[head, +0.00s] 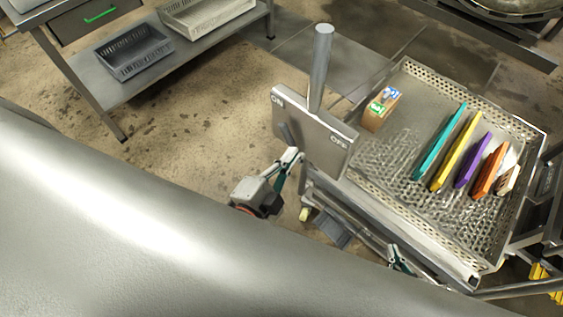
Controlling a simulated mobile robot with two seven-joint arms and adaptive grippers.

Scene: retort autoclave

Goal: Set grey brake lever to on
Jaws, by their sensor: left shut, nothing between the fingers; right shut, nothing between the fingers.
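A grey metal plate (330,129) on the trolley's near left corner is marked ON at its left end and OFF at its right end. A thick grey cylinder (320,65) rises at the plate between the marks. A short dark grey shape (286,134) shows on the plate's face, nearer ON. I cannot tell for certain which is the brake lever. My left gripper (288,160) is shut and empty just below this shape; contact is unclear. My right gripper (399,259) is shut and empty beside the trolley's near side, away from the plate.
The perforated tray (404,208) holds a small box (381,109) and several coloured upright slabs. A bench (158,70) with a dark basket (133,52) stands at upper left. Floor (195,120) between bench and plate is clear. A large grey surface fills the lower left.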

